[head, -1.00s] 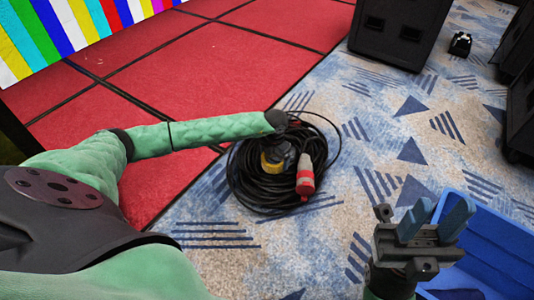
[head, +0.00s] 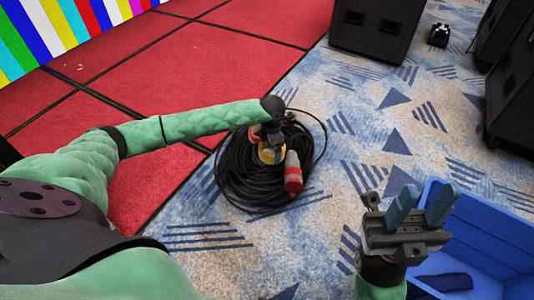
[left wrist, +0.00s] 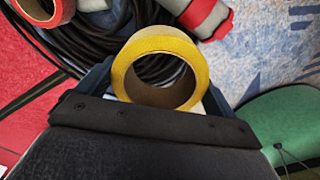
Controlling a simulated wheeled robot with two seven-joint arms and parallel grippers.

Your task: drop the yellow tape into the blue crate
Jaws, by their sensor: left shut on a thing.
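The yellow tape (head: 268,155) is a thick ring that shows in front of the black cable coil in the head view. In the left wrist view the yellow tape (left wrist: 122,75) sits between the fingers. My left gripper (head: 271,140) is shut on it, pointing down over the coil; its fingertips are mostly hidden. The blue crate (head: 490,228) stands at the lower right, cut off by the picture edge. A dark blue item (head: 447,282) lies inside it. My right gripper (head: 420,208) is open and empty, in front of the crate's left side.
The black cable coil (head: 235,180) with a red-and-grey connector (head: 292,175) lies on the patterned carpet. Black speaker boxes (head: 378,30) stand at the back. Carpet between coil and crate is clear.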

